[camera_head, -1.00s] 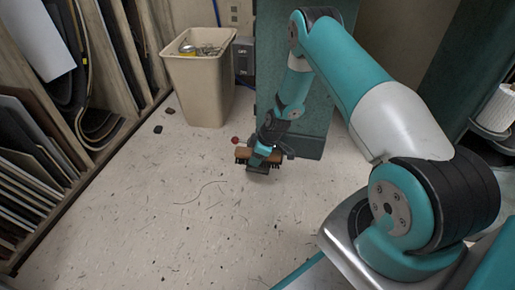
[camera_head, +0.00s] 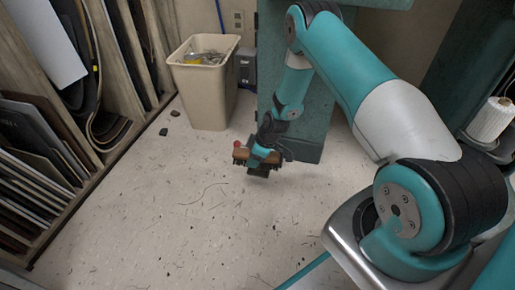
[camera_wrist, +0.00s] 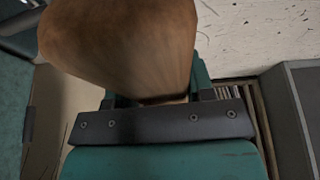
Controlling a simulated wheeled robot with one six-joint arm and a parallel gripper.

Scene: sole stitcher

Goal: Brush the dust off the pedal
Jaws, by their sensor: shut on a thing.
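My gripper (camera_head: 264,155) is shut on a brush (camera_head: 245,157) with a brown wooden body and dark bristles, held low at the foot of the teal machine column. The brush body (camera_wrist: 125,45) fills the upper left of the wrist view, between my gripper's fingers (camera_wrist: 155,92). A dark grey piece (camera_head: 258,171) just under the brush seems to be the pedal; it is mostly covered.
The teal machine column (camera_head: 310,120) stands right behind my gripper. A beige bin (camera_head: 203,90) with scraps stands at the back left. A rack of sheets (camera_head: 40,140) lines the left side. A white roll (camera_head: 490,120) is at the far right. The speckled floor in front is mostly clear.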

